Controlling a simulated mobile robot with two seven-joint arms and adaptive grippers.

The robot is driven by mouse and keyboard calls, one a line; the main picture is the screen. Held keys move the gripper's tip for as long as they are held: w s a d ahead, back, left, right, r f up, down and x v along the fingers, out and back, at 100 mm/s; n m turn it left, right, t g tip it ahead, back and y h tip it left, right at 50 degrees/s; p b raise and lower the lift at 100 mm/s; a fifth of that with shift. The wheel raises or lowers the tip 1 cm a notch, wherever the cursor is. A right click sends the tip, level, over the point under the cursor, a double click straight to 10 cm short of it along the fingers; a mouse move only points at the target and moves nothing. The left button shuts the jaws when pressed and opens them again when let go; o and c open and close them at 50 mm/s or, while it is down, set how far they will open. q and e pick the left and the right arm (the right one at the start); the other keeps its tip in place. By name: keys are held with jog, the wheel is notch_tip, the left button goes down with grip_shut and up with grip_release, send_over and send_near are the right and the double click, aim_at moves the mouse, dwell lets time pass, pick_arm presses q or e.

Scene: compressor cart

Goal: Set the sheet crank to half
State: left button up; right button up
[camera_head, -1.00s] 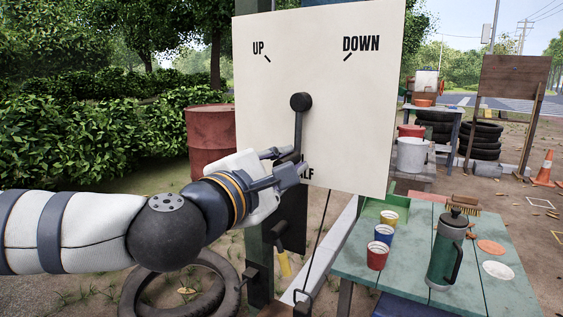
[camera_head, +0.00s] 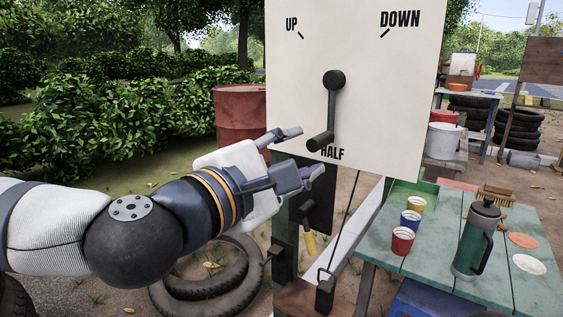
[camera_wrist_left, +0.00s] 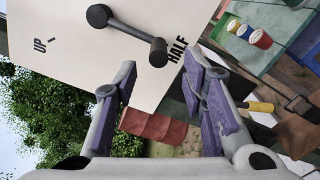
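The sheet crank (camera_head: 333,98) is a dark grey lever on a cream panel (camera_head: 291,100) lettered UP, DOWN and HALF. It hangs almost straight down from its round pivot, and its handle (camera_head: 320,142) juts out just above the HALF lettering (camera_head: 332,154). My left gripper (camera_head: 307,151) is open and empty, below and left of the handle and apart from it. The left wrist view shows the purple-padded fingers (camera_wrist_left: 159,74) spread wide, with the crank (camera_wrist_left: 127,32) beyond their tips and nothing between them. My right gripper is out of view.
A green table (camera_head: 390,261) at lower right holds a dark green press pot (camera_head: 474,243) and several cups. A red barrel (camera_head: 240,120) stands left of the panel. Tyres (camera_head: 210,280) lie on the ground below my left arm.

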pick_arm(q)
jog(key=v, duration=0.5)
jog(key=shift+s+a, duration=0.15)
jog(key=shift+s, duration=0.1)
